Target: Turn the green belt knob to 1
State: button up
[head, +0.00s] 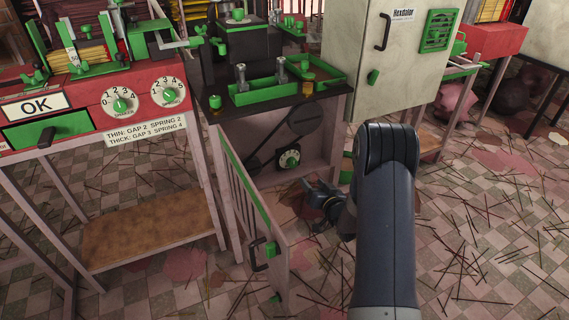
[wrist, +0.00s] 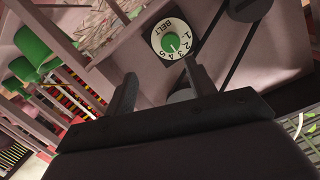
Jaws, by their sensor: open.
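My gripper (head: 322,198) is low, to the right of and below the knob in the head view. In the wrist view its fingers (wrist: 160,78) are apart and empty, with the dial beyond them; they are not around the knob.
The barred cabinet door (head: 280,262) with a green edge stands open at the left. A red control panel (head: 140,100) with two green knobs is at the left. Thin sticks litter the tiled floor (head: 480,260).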

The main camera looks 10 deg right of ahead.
aim_at(294, 165)
jog(key=shift+t+y, duration=0.7)
jog(key=shift+t, duration=0.1)
jog(key=b+x, duration=0.1)
jog(key=x, duration=0.3)
jog(key=b+x, duration=0.1)
jog(key=x, duration=0.2)
jog(key=a+f+b+x, duration=0.1)
jog(key=x, duration=0.3)
jog(key=shift+w, duration=0.2)
jog(key=shift+c, duration=0.5)
jog(key=c, duration=0.9)
